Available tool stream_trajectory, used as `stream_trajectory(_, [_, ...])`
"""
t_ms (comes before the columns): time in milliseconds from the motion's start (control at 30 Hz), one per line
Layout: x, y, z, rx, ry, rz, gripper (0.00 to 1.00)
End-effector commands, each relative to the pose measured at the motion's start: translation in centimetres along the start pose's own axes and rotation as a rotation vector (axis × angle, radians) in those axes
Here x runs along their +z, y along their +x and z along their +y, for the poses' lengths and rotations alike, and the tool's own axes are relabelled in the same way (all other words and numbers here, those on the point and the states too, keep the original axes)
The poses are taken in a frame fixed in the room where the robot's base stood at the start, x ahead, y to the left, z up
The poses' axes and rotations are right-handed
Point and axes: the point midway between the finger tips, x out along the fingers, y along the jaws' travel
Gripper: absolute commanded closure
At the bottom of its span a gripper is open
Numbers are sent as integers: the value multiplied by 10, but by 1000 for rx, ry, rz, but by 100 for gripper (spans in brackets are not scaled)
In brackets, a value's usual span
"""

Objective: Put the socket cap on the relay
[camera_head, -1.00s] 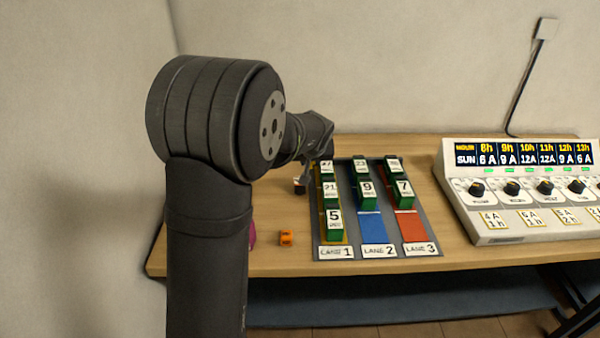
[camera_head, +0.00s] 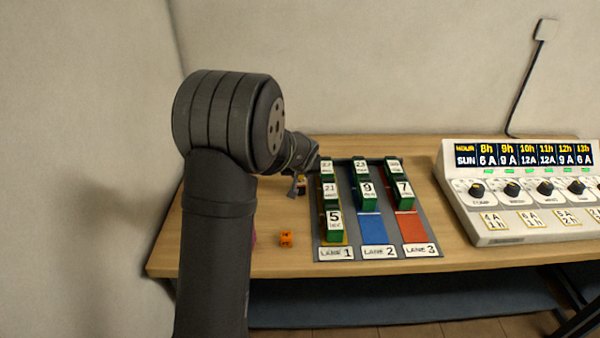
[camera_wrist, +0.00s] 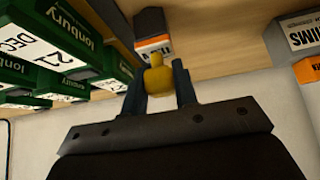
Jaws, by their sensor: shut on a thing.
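My gripper (camera_wrist: 158,88) is shut on a small yellow piece, which I take as the socket cap (camera_wrist: 157,76), in the wrist view. Straight beyond it stands a small block with a dark top, a white label and an orange band, likely the relay (camera_wrist: 152,42). The yellow piece overlaps the block's near edge in the picture; I cannot tell whether they touch. In the head view my gripper (camera_head: 297,187) is low over the table, left of the lane board, and mostly hidden by my wrist.
The lane board (camera_head: 376,251) with several green numbered battery boxes (camera_head: 333,226) stands close to the right of my gripper. A small orange block (camera_head: 286,239) lies nearer the front edge. A grey and orange labelled box (camera_wrist: 302,40) is at the right in the wrist view. A control console (camera_head: 520,222) stands at far right.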

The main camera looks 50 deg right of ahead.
Motion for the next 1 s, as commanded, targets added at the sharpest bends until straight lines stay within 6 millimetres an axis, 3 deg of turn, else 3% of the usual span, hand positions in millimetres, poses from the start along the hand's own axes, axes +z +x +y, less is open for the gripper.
stream_trajectory(33, [1, 1, 0, 0, 1, -1, 72])
stream_trajectory(133, [1, 1, 0, 0, 0, 0, 52])
stream_trajectory(533, [-2, -5, 0, 0, 0, 0, 52])
stream_trajectory(667, [-2, -22, 0, 0, 0, 1, 52])
stream_trajectory(1000, [-2, -86, 0, 0, -1, 3, 52])
